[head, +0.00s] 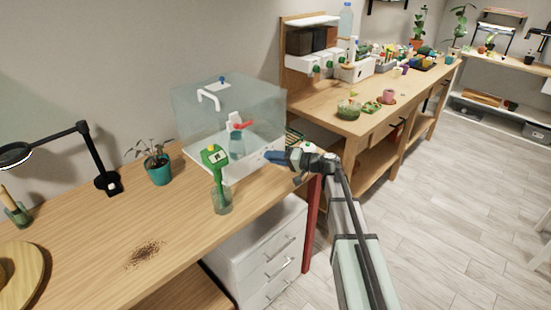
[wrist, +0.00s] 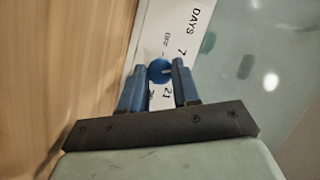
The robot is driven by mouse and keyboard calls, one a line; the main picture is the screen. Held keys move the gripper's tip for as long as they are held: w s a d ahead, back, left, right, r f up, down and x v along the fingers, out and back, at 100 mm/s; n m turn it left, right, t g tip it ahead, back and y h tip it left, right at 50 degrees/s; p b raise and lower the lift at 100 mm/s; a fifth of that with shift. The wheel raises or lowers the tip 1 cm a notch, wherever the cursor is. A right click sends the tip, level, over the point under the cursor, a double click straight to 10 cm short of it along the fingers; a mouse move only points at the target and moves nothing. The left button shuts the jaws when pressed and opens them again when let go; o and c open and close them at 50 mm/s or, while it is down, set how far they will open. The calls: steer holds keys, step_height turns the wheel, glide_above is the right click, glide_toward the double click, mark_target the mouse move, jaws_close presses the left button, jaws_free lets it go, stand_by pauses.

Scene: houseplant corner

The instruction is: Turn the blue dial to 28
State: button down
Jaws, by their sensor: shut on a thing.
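The blue dial (wrist: 159,70) sits on a white panel (wrist: 150,38) marked DAYS, with OFF, 7 and 21 readable around it. A 28 mark is not visible. A small pale mark on the dial points roughly right in the wrist view, towards one finger. My gripper (wrist: 158,74) has its blue fingers on either side of the dial and is shut on it. In the head view my gripper (head: 269,156) is at the front right of the clear box's white base (head: 228,168), and the dial cannot be made out there.
The clear box (head: 255,105) stands on the wooden bench. A glass jar (head: 222,202) with a green-handled tool stands in front of it. A potted plant (head: 159,170) and black lamp (head: 95,160) are to the left. Spilled soil (head: 145,254) lies in front.

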steer(key=c, duration=0.8)
jaws_free()
steer(key=shift+d, duration=0.1)
steer(key=v, duration=1.3)
steer(key=shift+s+d, duration=0.25)
steer(key=shift+d, duration=0.05)
